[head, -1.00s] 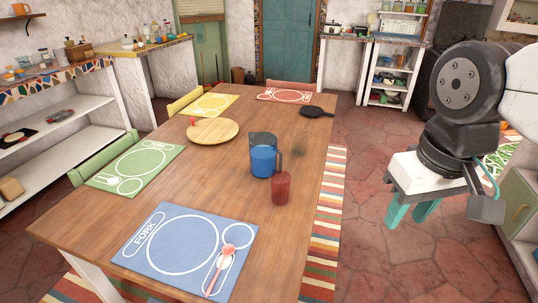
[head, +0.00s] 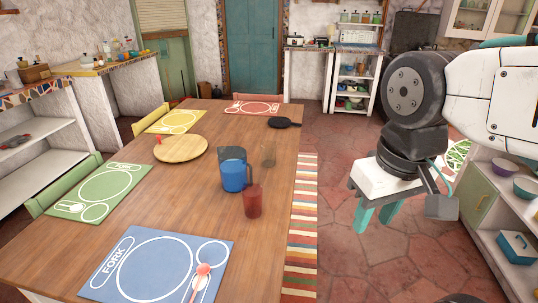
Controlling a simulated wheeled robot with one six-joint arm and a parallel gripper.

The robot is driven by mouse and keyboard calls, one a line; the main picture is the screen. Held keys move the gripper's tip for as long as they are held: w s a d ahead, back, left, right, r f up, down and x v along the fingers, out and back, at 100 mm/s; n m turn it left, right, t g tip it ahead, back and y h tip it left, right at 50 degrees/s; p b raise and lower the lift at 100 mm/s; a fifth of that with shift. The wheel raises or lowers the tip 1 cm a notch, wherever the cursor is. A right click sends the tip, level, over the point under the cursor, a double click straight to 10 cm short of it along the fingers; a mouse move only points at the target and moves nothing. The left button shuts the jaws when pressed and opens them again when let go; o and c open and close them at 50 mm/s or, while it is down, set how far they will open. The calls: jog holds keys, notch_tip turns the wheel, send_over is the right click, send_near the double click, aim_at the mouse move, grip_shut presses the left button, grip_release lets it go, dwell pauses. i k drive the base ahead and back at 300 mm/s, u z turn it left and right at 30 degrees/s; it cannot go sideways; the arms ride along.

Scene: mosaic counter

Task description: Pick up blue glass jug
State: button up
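The blue glass jug (head: 235,176) stands upright on the wooden table (head: 196,205), right of the table's middle. It has a clear grey upper part and a dark handle on its right. A red cup (head: 252,201) stands close in front of it to the right, overlapping its lower right edge in the picture. A clear glass (head: 268,156) stands behind and right of the jug. My gripper (head: 376,220) hangs to the right of the table over the floor, well apart from the jug. Its two teal fingers point down with a gap between them, and nothing shows between them.
A round wooden board (head: 181,150) lies left of the jug and a black pan (head: 284,122) lies behind it. A blue placemat (head: 156,270) with a red spoon (head: 200,278) lies at the near end. Shelves (head: 490,215) stand at the right. The floor between is clear.

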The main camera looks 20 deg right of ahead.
aim_at(233, 164)
jog(key=z, duration=1.3)
jog(key=i, duration=2.05)
jog(key=u, duration=3.85)
